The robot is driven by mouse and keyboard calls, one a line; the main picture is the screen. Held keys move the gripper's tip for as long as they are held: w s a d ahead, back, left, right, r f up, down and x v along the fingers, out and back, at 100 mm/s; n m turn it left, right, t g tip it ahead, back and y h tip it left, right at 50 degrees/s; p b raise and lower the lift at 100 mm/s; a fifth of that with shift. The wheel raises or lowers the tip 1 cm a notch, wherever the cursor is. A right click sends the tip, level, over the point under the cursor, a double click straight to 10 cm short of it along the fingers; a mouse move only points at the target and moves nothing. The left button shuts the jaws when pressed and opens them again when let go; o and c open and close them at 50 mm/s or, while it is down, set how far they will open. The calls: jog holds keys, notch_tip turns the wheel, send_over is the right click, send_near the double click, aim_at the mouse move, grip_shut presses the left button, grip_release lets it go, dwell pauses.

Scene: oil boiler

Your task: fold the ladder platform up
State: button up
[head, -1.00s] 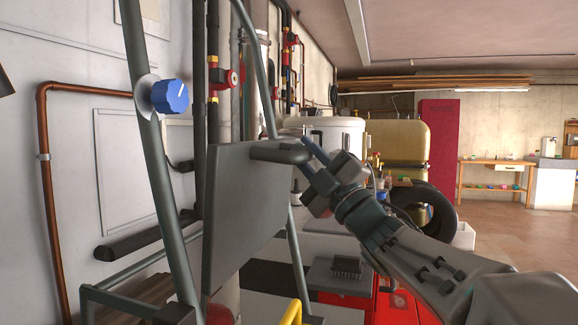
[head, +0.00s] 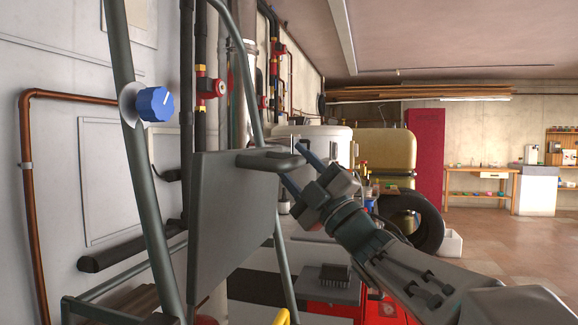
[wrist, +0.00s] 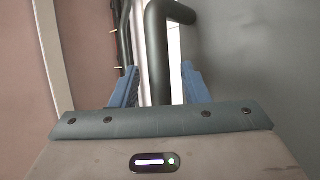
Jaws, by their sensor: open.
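The ladder platform (head: 232,215) is a flat grey panel between the ladder's side tubes, standing steeply on edge in the head view. A rounded bar (head: 268,160) sticks out from its top edge. My gripper (head: 296,172) is open at the outer end of that bar, with one blue finger above and one below it in the picture. In the wrist view, the dark bar (wrist: 158,50) runs between the two spread blue fingers. Contact with either finger is not clear. The platform's grey face fills the right side there.
The ladder's side tube (head: 143,170) rises in front of the wall, near a blue knob (head: 155,104). A red valve (head: 212,88) and pipes stand behind. A tyre (head: 428,225) and a yellowish tank (head: 385,160) lie beyond my arm. Open floor is at the right.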

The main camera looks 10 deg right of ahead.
jog(key=v, duration=1.3)
jog(key=shift+f+b, duration=0.2)
jog(key=shift+b, duration=0.15)
